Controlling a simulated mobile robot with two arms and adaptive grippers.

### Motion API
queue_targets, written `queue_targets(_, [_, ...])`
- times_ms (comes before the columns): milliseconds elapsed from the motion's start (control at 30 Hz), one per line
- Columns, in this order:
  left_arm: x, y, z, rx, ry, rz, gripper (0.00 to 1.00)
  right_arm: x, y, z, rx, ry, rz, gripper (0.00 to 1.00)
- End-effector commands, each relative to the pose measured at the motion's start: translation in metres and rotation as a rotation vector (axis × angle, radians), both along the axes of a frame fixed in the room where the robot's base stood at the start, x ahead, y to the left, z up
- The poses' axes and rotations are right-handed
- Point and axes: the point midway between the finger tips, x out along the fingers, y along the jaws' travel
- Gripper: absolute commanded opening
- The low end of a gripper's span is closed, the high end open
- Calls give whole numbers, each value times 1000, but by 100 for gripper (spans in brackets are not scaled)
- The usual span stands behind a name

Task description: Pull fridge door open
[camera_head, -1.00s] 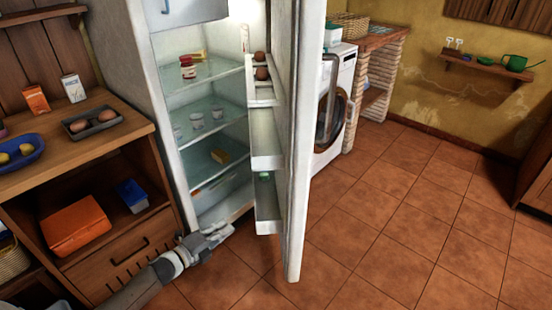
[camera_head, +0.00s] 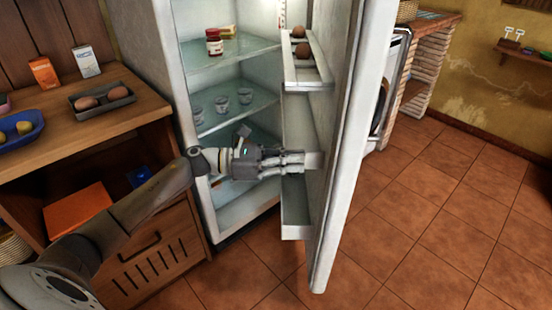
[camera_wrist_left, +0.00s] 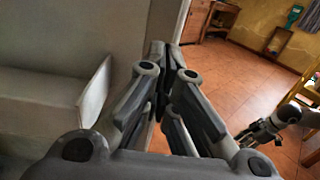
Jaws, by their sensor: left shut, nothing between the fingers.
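The white fridge door (camera_head: 352,150) stands partly open, swung out to the right of the lit fridge. Its inner side carries door shelves (camera_head: 296,225). My left gripper (camera_head: 303,161) is between the fridge interior and the door, its fingers pointing right at the door's inner side. Its fingers are together and empty. In the left wrist view the gripper (camera_wrist_left: 170,55) lies close to the door's inner face (camera_wrist_left: 110,30), near its edge; I cannot tell whether it touches. My right gripper (camera_wrist_left: 248,137) shows at the right in that view; its jaws are unclear.
Inside the fridge are glass shelves (camera_head: 225,53) with a red jar and small cups. Eggs sit in the upper door shelf. A wooden cabinet (camera_head: 150,110) stands left of the fridge. A washing machine (camera_head: 397,75) is behind the door. The tiled floor (camera_head: 440,220) at right is clear.

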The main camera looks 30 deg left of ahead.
Motion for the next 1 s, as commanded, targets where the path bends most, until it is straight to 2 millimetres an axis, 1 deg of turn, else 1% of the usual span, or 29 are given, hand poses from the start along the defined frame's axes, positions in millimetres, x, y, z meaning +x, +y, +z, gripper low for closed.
queue_targets(33, [6,-11,3,-4,-3,-2,0,-1,0,-3,0,4,0,40])
queue_targets(200, [21,-39,2,-3,-1,0,0,-4,0,-16,-1,11,2,40])
queue_targets(400, [31,-57,1,-2,0,1,0,-7,0,-25,-1,14,2,40])
queue_targets(533, [33,-61,0,-2,1,2,0,-7,0,-28,-1,14,3,40])
queue_targets(1000, [35,-64,0,-3,2,5,0,-7,0,-29,0,14,3,40])
